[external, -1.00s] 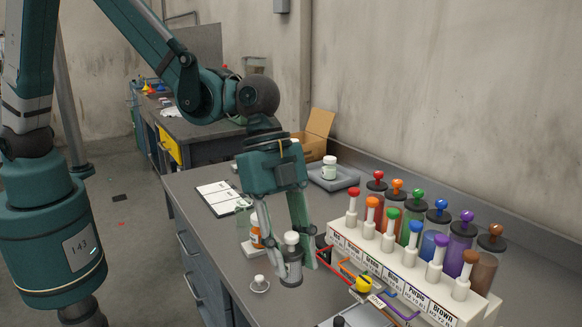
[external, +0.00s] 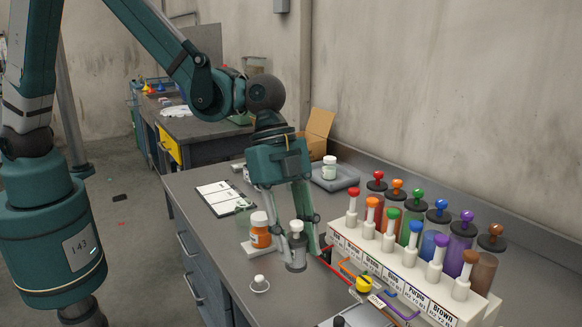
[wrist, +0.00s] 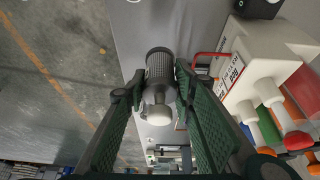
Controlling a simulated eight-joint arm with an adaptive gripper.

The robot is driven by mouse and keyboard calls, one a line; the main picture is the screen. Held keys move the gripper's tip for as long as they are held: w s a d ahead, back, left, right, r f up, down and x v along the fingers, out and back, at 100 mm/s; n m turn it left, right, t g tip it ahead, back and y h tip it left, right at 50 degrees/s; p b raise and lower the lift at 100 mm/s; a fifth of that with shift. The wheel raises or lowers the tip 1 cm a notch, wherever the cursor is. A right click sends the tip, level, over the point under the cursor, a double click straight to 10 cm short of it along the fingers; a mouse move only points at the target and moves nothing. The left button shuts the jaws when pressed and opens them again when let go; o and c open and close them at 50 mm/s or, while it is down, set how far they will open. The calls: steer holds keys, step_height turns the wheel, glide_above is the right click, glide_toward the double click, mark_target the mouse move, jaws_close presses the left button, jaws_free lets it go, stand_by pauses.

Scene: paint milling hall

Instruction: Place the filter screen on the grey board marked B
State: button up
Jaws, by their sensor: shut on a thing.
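My gripper (external: 301,243) is shut on a grey cylinder with a ribbed or mesh wall and a pale knob, which I take to be the filter screen (external: 296,260). It is upright over the middle of the bench; I cannot tell if its base touches the top. In the wrist view the filter screen (wrist: 160,66) sits between my gripper's fingers (wrist: 160,90), knob towards the camera. I cannot make out a grey board marked B; a grey tray-like piece (external: 349,183) with a white jar lies at the back, no letter readable.
A white rack (external: 400,265) of colour-labelled tubes stands close on the right. An orange bottle (external: 260,236) on a white block is just left of my gripper. A small white knobbed piece (external: 260,284) is in front. A clipboard (external: 222,198) lies at the left edge.

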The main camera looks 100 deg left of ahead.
steer(key=s+a+n, duration=0.1)
steer(key=s+a, duration=0.3)
steer(key=a, duration=1)
steer(key=s+a+p, duration=0.1)
steer(key=s+a, duration=0.3)
steer(key=a, duration=1)
steer(key=s+a+n, duration=0.1)
steer(key=s+a, duration=0.3)
steer(key=a, duration=1)
steer(key=s+a+r+n+y+p, duration=0.1)
steer(key=s+a+r+n, duration=0.1)
steer(key=s+a, duration=2.2)
steer(key=a, duration=0.2)
steer(key=shift+s+a+r+t, duration=0.2)
steer(key=shift+s+a+t, duration=0.15)
steer(key=shift+a+t, duration=0.05)
steer(key=shift+f, duration=3.1)
steer(key=shift+f, duration=0.1)
steer(key=shift+f, duration=1.8)
